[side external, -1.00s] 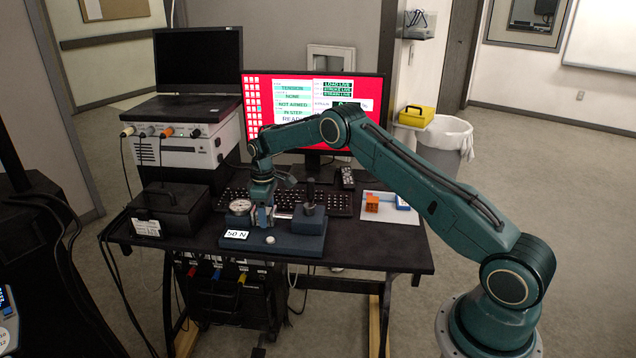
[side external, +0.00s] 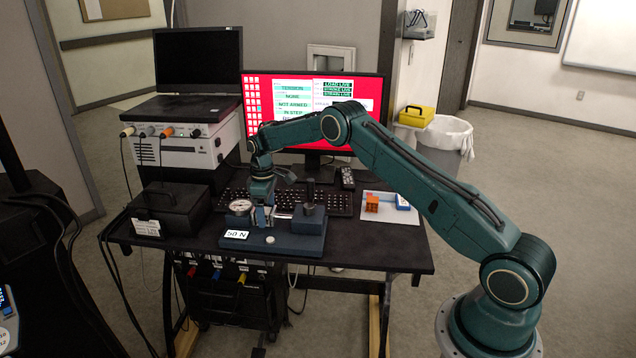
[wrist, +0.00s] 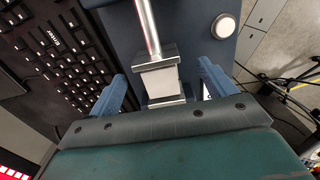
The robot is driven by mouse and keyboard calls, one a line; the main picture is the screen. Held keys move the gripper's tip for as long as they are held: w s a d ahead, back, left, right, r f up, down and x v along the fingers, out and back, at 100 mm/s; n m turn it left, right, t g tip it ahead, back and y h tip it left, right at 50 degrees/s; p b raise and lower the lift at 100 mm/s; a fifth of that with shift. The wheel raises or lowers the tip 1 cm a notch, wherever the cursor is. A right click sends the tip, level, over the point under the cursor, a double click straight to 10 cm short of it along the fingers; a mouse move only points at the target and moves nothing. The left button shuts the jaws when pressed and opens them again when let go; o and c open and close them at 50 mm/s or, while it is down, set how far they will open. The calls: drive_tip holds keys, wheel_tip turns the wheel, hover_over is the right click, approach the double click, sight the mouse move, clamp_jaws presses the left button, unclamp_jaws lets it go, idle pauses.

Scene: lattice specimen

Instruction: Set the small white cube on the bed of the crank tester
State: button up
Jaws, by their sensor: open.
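The crank tester is a dark blue base (side external: 290,246) on the desk, with a round gauge (side external: 240,207), a post (side external: 310,212) and a "50 N" label. My gripper (side external: 263,215) is down over it, between gauge and post. In the wrist view its two blue fingers (wrist: 161,78) are open, one each side of a pale block, apparently the small white cube (wrist: 160,81). The block stands between two grey metal plates, with a gap to each finger. A metal rod (wrist: 148,28) runs to one plate. The block's underside is hidden, so its contact with the bed cannot be seen.
A round white button (side external: 270,239) sits on the base's front. A keyboard (side external: 335,202) lies behind the tester. A black box (side external: 170,211) stands left. The monitor (side external: 350,95) is behind.

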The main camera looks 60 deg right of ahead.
sight(266, 211)
drive_tip(key=shift+r, duration=2)
drive_tip(key=shift+r, duration=0.15)
wheel_tip(266, 211, up, 14)
drive_tip(key=shift+f, duration=0.2)
